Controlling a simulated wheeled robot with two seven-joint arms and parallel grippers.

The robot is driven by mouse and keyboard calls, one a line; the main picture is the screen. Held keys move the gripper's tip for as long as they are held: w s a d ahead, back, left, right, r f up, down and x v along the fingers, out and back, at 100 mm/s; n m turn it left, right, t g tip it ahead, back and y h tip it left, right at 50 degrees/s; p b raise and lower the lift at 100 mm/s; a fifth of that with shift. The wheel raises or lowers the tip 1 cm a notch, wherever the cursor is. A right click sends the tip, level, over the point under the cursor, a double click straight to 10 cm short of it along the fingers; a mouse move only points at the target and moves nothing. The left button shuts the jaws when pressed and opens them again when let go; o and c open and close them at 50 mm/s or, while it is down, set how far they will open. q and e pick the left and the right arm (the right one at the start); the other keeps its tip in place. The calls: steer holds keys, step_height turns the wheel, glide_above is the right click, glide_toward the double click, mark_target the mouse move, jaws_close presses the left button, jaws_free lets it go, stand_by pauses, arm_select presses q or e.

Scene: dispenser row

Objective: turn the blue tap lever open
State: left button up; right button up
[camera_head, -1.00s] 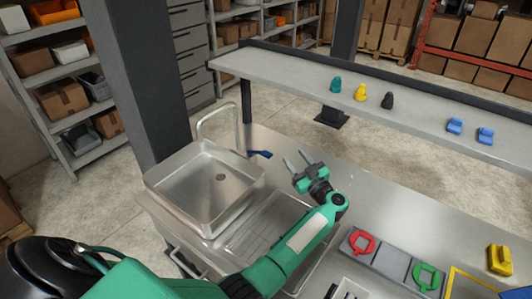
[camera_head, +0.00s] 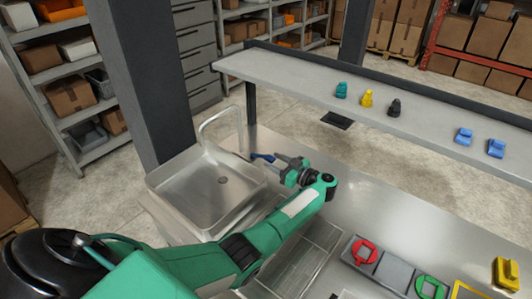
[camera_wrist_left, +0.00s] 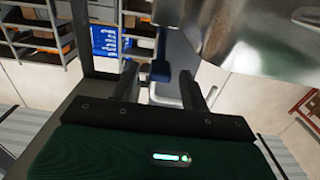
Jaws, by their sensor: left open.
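The blue tap lever (camera_head: 263,157) sticks out to the right from the base of the metal tap (camera_head: 240,130) at the sink's back right corner. My left gripper (camera_head: 270,166) is open, with its fingers pointing left at the lever's free end. In the left wrist view the blue lever (camera_wrist_left: 160,70) shows in the gap between the two dark fingers (camera_wrist_left: 158,76). I cannot tell whether either finger touches it. My right gripper is not in view.
The metal sink (camera_head: 165,203) lies left of my gripper. A raised shelf (camera_head: 300,75) with small coloured objects runs behind the counter. A dark pillar (camera_head: 145,80) stands behind the sink.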

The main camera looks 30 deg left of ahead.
mark_target(268, 157)
arm_select(q)
steer(key=shift+w+a+p, duration=0.15)
steer(key=shift+a+p, duration=0.3)
steer(key=shift+a, duration=1.85)
jaws_close()
